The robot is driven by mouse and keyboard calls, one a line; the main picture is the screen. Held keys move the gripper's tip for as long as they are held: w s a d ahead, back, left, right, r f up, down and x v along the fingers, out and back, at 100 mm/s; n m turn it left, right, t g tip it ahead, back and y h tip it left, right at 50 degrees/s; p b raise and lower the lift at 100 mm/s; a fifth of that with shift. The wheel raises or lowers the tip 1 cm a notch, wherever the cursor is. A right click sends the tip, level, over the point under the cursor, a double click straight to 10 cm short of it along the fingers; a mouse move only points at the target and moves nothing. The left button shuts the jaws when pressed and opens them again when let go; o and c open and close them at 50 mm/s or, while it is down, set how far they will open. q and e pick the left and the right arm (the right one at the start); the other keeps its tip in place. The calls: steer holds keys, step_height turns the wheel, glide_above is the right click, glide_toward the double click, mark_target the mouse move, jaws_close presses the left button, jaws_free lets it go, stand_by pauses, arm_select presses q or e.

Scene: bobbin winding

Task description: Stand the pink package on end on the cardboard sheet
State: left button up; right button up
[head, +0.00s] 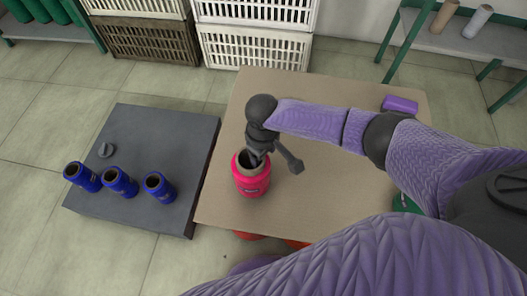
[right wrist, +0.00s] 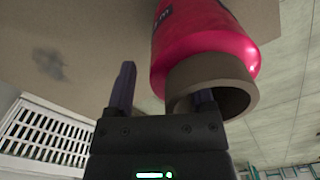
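The pink package (head: 251,178) is a pink-wrapped spool with a grey-brown core tube. It appears to stand on end near the left edge of the cardboard sheet (head: 330,190), core opening up. My right gripper (head: 275,160) is open at its top. In the right wrist view, the pink package (right wrist: 205,45) shows its core end close to the gripper (right wrist: 163,95). One finger reaches into the core opening; the other is outside, apart from the tube wall. My left gripper is not in view.
A purple spool (head: 400,104) lies at the sheet's far right. White crates (head: 255,45) stand behind. The sheet's middle is mostly clear beneath my arm.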

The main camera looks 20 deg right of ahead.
step_height(320, 180, up, 10)
steer(key=p, duration=0.6)
steer(key=shift+f, duration=0.25)
steer(key=shift+r, duration=0.3)
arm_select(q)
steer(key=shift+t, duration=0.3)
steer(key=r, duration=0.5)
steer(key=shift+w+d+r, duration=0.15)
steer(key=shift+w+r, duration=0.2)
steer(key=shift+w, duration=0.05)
arm_select(e)
steer(key=shift+f, duration=0.1)
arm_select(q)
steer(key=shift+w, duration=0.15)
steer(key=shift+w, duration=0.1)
arm_select(e)
steer(key=shift+d, duration=0.1)
